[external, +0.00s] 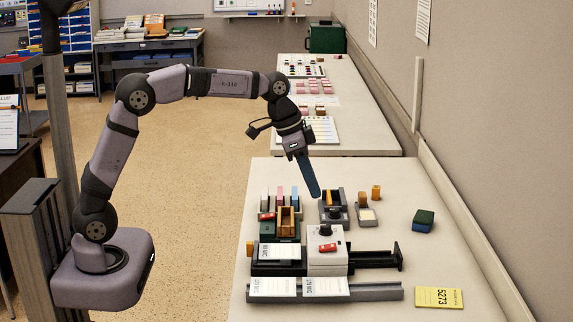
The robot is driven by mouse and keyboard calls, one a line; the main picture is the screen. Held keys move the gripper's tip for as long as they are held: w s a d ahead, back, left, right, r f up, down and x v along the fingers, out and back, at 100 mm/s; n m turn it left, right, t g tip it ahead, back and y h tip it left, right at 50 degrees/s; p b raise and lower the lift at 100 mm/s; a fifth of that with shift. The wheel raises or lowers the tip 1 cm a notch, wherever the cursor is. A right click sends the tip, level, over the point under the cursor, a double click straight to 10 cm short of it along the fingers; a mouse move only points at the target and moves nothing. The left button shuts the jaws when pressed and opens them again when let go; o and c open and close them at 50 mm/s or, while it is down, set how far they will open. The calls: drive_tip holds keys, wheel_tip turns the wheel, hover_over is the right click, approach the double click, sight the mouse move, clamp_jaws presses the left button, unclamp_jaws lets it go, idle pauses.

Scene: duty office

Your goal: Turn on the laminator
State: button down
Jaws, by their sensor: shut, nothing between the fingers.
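What looks like the laminator (327,262) is a low machine on the near table, with a white housing on a long dark body. A red switch (327,247) sits on top of the housing, with a dark round knob (324,230) behind it. Whether the switch is on or off is too small to tell. A white printed card (280,251) lies on the machine's left part. My gripper (314,192) is shut and empty, pointing down above the table's back part. It is above and behind the housing and appears apart from it.
Behind the machine stand a dark green holder with a wooden block (288,220), a dark tape-dispenser-like item (333,205) and small wooden pieces (376,192). A grey rail (380,294) with cards lies in front. A green-blue block (423,220) and yellow card (439,297) lie right, with free room around.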

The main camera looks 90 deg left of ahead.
drive_tip(key=shift+f, duration=0.1)
idle(0.3)
drive_tip(key=p, duration=0.4)
hover_over(333, 245)
drive_tip(key=s, duration=0.2)
wheel_tip(333, 245, down, 11)
drive_tip(key=shift+w+d+f, duration=0.1)
drive_tip(key=shift+w+d, duration=0.05)
drive_tip(key=shift+p+x, duration=0.45)
drive_tip(key=shift+x, duration=0.5)
